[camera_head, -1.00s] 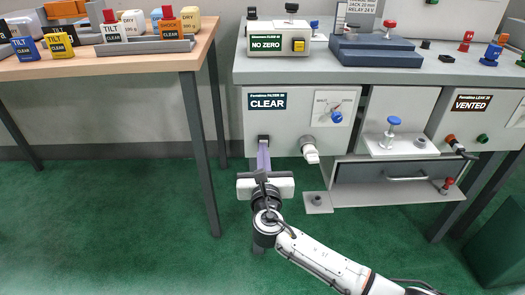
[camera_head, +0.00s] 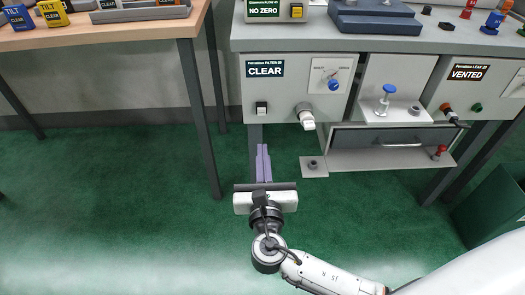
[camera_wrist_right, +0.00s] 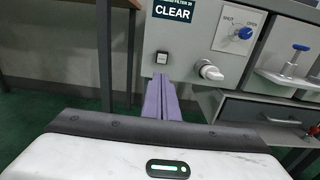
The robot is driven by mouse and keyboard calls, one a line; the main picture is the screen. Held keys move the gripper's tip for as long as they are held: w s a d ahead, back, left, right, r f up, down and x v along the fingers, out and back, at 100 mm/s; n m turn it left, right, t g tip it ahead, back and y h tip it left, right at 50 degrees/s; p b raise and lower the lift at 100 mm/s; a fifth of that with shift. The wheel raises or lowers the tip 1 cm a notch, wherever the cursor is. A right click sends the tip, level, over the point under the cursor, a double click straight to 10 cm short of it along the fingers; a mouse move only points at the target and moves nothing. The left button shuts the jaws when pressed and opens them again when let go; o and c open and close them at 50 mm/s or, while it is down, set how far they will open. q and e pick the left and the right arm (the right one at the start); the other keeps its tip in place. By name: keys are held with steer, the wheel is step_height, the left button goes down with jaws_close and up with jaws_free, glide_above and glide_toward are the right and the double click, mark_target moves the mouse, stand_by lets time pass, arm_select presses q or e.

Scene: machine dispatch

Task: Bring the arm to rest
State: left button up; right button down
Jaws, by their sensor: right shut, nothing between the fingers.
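My right gripper (camera_head: 263,164) has its purple fingers together with nothing between them. It hangs over the green floor, in front of and below the machine panel with the CLEAR sign (camera_head: 265,68), apart from it. That switch also shows in the head view (camera_head: 261,108). My left gripper is in neither view.
A drawer (camera_head: 395,147) and a small grey plate (camera_head: 313,166) are to the right. A wooden table (camera_head: 120,30) stands left. The floor around the gripper is clear.

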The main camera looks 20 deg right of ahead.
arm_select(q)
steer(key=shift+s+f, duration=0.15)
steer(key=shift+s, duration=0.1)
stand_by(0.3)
